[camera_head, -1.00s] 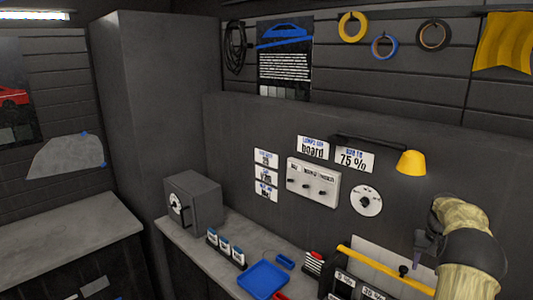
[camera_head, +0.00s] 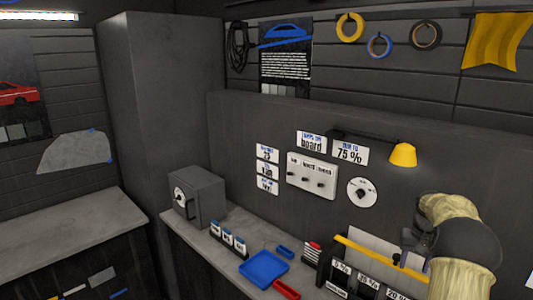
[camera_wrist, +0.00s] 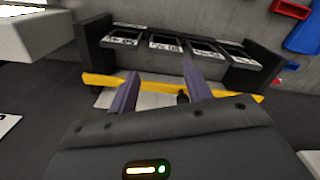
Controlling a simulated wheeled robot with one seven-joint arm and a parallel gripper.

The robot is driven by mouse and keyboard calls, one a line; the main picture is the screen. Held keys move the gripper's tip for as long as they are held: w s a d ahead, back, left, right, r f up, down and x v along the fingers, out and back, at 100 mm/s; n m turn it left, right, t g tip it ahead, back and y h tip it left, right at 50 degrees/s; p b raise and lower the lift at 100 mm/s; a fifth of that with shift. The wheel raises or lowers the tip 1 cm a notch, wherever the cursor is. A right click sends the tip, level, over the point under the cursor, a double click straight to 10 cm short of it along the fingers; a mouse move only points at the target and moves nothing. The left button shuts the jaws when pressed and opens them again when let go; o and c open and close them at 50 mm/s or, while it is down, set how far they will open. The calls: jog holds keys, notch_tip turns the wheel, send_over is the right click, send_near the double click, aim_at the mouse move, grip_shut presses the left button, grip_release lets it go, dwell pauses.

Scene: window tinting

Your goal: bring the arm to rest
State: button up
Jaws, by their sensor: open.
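My arm stands at the lower right in the head view, a tan and dark grey link with my gripper (camera_head: 408,245) at its left side. In the wrist view my gripper (camera_wrist: 158,92) shows two purple-grey fingers, spread apart with nothing between them. A yellow bar (camera_wrist: 100,80) crosses just beyond the fingertips; I cannot tell whether they touch it. The yellow bar also shows in the head view (camera_head: 365,254), running above a labelled black rack (camera_head: 340,275). The far side of the gripper is hidden by the arm in the head view.
On the bench are a blue tray (camera_head: 263,270), a red tool (camera_head: 286,289), a grey box with a dial (camera_head: 199,197) and small labelled bottles (camera_head: 227,240). A yellow lamp (camera_head: 403,155) juts from the back panel above my arm. The left worktop (camera_head: 70,222) is mostly clear.

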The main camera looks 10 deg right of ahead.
jog(key=s+a+n+t+b, duration=0.1)
jog(key=s+a+n+b, duration=0.2)
jog(key=a, duration=1.9)
jog(key=s+a+f+n, duration=0.1)
jog(key=s+a, duration=0.6)
jog(key=s, duration=0.2)
jog(key=s+a+f+n+t, duration=0.1)
jog(key=s+a, duration=0.5)
jog(key=s, duration=0.3)
jog(key=shift+s+a+f+n, duration=0.2)
jog(key=shift+a+f+n, duration=0.05)
jog(key=shift+a+n, duration=0.1)
